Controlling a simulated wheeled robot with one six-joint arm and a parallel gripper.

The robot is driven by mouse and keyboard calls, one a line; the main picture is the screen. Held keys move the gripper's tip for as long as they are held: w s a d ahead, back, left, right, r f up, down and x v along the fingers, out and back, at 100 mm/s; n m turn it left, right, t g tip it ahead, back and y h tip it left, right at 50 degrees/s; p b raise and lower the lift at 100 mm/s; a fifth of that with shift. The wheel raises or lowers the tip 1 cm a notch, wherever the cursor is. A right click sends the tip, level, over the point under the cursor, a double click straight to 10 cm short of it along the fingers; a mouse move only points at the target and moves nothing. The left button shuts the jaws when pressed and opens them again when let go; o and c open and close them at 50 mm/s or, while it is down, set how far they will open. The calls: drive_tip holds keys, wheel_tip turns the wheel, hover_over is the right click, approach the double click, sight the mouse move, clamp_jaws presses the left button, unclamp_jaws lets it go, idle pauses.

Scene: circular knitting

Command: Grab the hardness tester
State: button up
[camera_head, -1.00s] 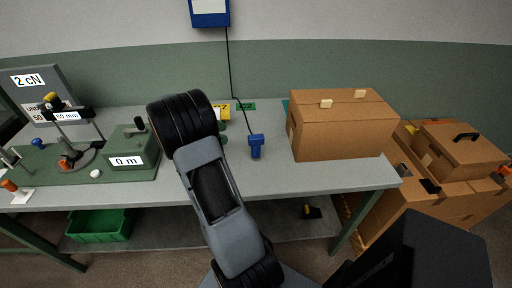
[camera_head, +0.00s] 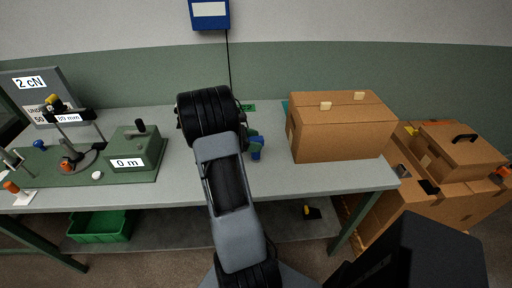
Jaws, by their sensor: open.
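A small blue hand-held device (camera_head: 257,152) stands on the grey bench, just right of my arm. I cannot tell for certain whether it is the hardness tester. A small dark green shape (camera_head: 252,133) shows at its upper left, partly behind my arm; I cannot make out what it is. My arm reaches up over the middle of the bench and hides part of its top. My gripper does not show; it is hidden behind the arm's dark, ribbed upper part.
A cardboard box (camera_head: 340,134) stands on the bench at right, near the blue device. A green instrument base (camera_head: 70,178) fills the left. A blue box (camera_head: 209,13) with a black cable hangs on the wall. More cartons (camera_head: 450,212) stand at right. A green crate (camera_head: 101,227) is below.

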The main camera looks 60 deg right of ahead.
drive_tip(key=shift+s+d+f, duration=0.15)
drive_tip(key=shift+s+d, duration=0.1)
drive_tip(key=shift+c, duration=0.4)
drive_tip(key=c, duration=0.9)
drive_tip(key=shift+c, duration=0.2)
